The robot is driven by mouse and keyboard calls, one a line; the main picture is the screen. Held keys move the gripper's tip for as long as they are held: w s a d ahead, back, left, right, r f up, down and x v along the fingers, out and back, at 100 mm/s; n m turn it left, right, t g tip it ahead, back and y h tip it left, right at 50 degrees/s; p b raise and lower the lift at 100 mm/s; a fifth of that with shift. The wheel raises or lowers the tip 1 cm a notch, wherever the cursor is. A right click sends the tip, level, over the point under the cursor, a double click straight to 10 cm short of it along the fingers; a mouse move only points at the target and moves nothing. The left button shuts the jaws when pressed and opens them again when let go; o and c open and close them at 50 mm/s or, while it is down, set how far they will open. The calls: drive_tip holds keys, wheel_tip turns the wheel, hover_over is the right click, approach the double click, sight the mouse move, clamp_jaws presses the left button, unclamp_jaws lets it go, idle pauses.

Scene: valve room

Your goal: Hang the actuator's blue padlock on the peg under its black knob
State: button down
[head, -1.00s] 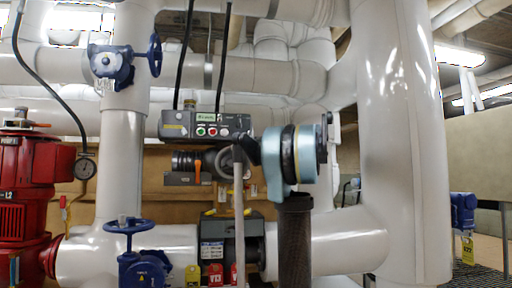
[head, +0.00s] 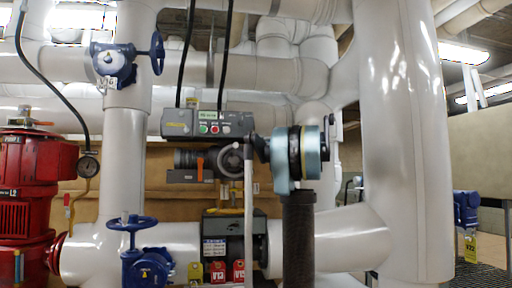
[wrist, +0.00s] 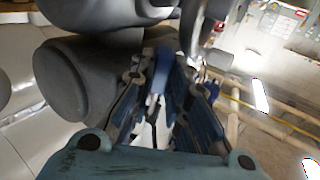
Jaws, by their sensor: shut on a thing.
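The actuator (head: 208,124) is a grey box with a small green display and red and green buttons, on the pipework in the head view. Its black knob (head: 187,158) points left below the box. The knob is the large dark cylinder (wrist: 72,85) left of my gripper in the wrist view. My gripper (wrist: 164,82) is shut on a blurred blue thing, which appears to be the blue padlock (wrist: 161,68). The gripper is beside the knob, and I cannot tell if they touch. In the head view my arm hides much of the gripper. I cannot make out the peg.
A red pump (head: 30,190) stands at the left. Blue handwheel valves (head: 115,64) sit on the white pipes. Red and yellow tags (head: 217,271) hang below. A thick white vertical pipe (head: 405,130) stands right of my arm.

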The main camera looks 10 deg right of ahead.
drive_tip(key=shift+w+f, duration=1.05)
drive_tip(key=shift+w, duration=0.1)
drive_tip(key=shift+f, duration=0.1)
idle(0.3)
drive_tip(key=c, duration=1.5)
unclamp_jaws()
drive_tip(key=shift+o, duration=0.2)
drive_tip(key=v, duration=1.2)
drive_tip(key=shift+w+a+f, duration=0.1)
drive_tip(key=shift+f, duration=0.05)
